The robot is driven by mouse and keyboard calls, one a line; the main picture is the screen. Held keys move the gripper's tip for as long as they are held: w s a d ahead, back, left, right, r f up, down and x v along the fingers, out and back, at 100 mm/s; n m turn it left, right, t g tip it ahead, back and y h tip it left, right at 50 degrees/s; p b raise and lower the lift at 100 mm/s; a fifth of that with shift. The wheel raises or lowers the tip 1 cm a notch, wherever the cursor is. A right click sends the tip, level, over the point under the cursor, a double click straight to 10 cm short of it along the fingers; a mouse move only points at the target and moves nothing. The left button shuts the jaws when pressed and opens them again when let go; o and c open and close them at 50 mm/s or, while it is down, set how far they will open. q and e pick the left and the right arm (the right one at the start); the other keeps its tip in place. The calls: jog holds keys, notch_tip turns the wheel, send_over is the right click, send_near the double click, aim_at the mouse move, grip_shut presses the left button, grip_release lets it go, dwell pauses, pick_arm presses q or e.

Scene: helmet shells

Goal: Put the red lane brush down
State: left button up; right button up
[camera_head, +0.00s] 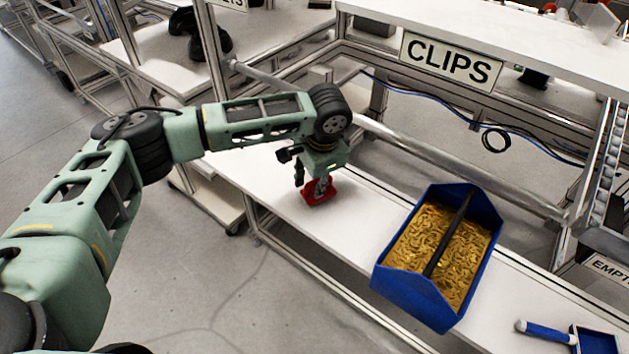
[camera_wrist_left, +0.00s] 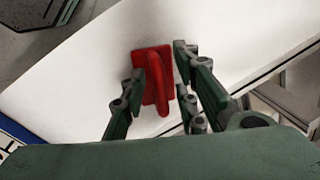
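The red lane brush (camera_head: 318,192) sits at the left part of the white shelf, below my left gripper (camera_head: 314,184). In the left wrist view the brush (camera_wrist_left: 153,75) has a flat red plate and a raised handle. The fingers of my left gripper (camera_wrist_left: 160,82) stand on either side of the handle, with small gaps showing. The gripper looks open around the handle. The brush seems to rest on the shelf; its underside is hidden. My right gripper is in neither view.
A blue bin (camera_head: 402,290) of gold clips with a dark divider stands right of the brush on the shelf (camera_head: 365,215). A blue-handled tool (camera_head: 546,331) lies farther right. A metal rail (camera_head: 450,160) runs behind, under the CLIPS sign (camera_head: 450,62). White shelf between brush and bin is clear.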

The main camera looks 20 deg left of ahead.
pick_arm(q)
jog(key=shift+d+r, duration=0.1)
jog(key=shift+r, duration=0.45)
notch_tip(320, 180, up, 11)
jog(key=s+d+b, duration=0.1)
jog(key=b, duration=0.1)
jog(key=shift+s+d, duration=0.25)
jog(key=shift+d, duration=0.05)
